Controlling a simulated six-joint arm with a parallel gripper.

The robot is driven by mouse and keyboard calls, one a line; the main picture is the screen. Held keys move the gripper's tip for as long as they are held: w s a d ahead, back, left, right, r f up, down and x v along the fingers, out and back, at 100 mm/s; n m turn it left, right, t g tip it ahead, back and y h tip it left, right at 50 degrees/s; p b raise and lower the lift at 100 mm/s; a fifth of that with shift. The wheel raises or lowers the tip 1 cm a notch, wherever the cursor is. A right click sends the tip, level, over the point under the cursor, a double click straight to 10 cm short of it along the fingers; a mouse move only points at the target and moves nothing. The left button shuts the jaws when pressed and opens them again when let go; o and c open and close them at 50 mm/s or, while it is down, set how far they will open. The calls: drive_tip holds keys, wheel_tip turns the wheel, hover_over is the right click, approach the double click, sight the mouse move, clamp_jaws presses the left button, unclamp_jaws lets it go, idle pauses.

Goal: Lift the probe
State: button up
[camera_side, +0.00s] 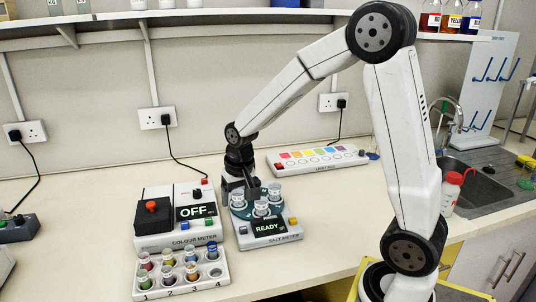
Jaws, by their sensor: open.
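The salt meter (291,229) stands near the middle of the bench, its display reading READY. Several small clear cups sit on its round dark green plate (243,212). My gripper (249,186) points down at the back of this plate, close behind the cups, with its jaws open. A dark upright part shows among the fingers there. I cannot tell whether it is the probe or a finger, or whether anything touches it. The lower fingertips are partly hidden by the cups and the meter.
The colour meter (158,241), reading OFF, stands close on the left. A white rack (180,286) with several coloured vials stands in front of it. A long panel with coloured squares (317,158) lies behind on the right. A sink (478,192) and a red-capped bottle (451,193) are further right.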

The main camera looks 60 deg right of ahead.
drive_tip(key=w+d+r+m, duration=0.1)
drive_tip(key=w+d+m, duration=0.2)
drive_tip(key=d, duration=0.4)
drive_tip(key=w+d+r+m+g, duration=0.1)
drive_tip(key=w+d+r+m, duration=0.1)
drive_tip(key=d, duration=0.5)
drive_tip(key=w+d+r+m, duration=0.2)
drive_tip(key=w+d+m, duration=0.3)
drive_tip(key=d+m, duration=0.1)
drive_tip(key=shift+d+r+m+g, duration=0.1)
drive_tip(key=shift+d+m+g, duration=0.25)
drive_tip(key=shift+d, duration=0.35)
drive_tip(key=shift+d+r+m, duration=0.15)
drive_tip(key=shift+d+m, duration=0.1)
drive_tip(key=shift+d, duration=0.25)
drive_tip(key=shift+f, duration=3.95)
clamp_jaws()
